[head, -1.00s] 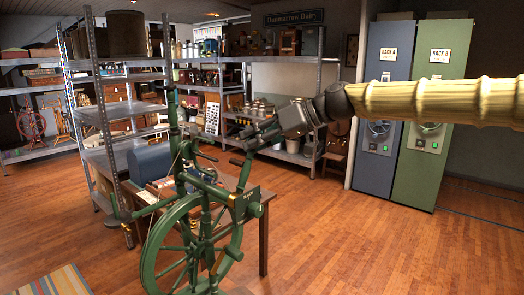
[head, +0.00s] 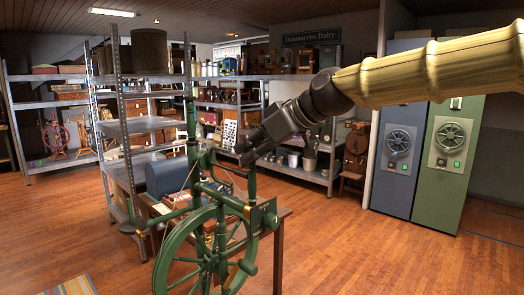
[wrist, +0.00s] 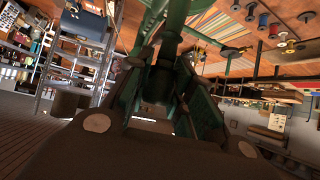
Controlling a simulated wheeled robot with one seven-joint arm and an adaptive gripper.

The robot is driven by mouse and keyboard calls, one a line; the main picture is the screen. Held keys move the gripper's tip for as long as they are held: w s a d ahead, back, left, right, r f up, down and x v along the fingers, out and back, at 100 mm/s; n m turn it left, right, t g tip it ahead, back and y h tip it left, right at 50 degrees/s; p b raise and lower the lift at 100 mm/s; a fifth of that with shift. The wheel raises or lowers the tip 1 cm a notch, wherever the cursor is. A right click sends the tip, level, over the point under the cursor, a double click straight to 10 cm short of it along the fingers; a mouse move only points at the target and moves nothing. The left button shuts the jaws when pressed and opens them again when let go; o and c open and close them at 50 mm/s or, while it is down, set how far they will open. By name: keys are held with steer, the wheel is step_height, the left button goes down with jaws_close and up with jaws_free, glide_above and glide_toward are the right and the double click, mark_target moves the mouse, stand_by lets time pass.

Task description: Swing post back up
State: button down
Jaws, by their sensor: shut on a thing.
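A green spinning wheel (head: 212,255) with brass-coloured fittings stands in the near middle of the head view. A tall green upright (head: 190,115) rises from it at the left. A shorter green post (head: 251,183) stands at its right, looking close to upright. My gripper (head: 244,152) reaches in from the upper right and is shut at the top of this shorter post. In the wrist view, a green post (wrist: 172,32) runs up from between the dark fingers (wrist: 162,65). The exact contact is dark and partly hidden by the fingers.
A metal shelf rack (head: 122,110) is close on the left. Blue and green cabinets (head: 452,150) stand at the right. The wooden floor at the right front is clear.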

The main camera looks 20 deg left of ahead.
steer(key=shift+s, duration=0.1)
steer(key=c, duration=1.2)
jaws_free()
steer(key=shift+s+a, duration=0.1)
steer(key=shift+c, duration=0.2)
steer(key=shift+d+r, duration=0.1)
steer(key=shift+d, duration=0.1)
steer(key=v, duration=1.1)
steer(key=shift+d+r, duration=0.2)
steer(key=shift+d, duration=0.05)
steer(key=shift+f, duration=0.1)
